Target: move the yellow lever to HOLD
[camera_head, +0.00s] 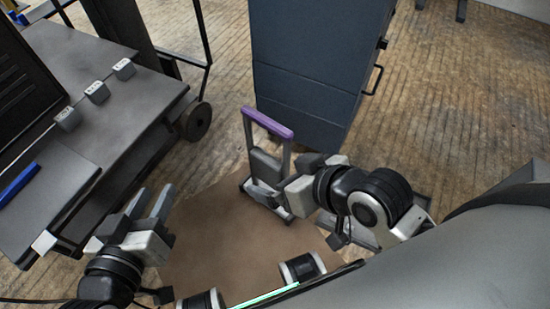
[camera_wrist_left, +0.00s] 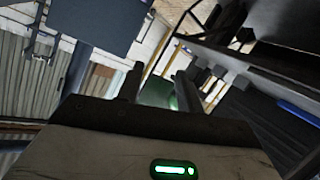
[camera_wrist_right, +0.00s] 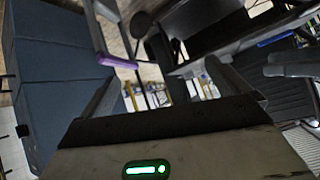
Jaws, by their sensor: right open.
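I cannot make out a yellow lever or a HOLD mark in any view. My left gripper (camera_head: 149,203) is open and empty over the table's left side, well away from the gate.
The brown tabletop (camera_head: 205,235) is bare between my grippers. A dark blue cabinet (camera_head: 310,60) stands behind the gate. At the left is a grey wheeled bench (camera_head: 120,130) with several small grey blocks and a blue bar (camera_head: 18,185).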

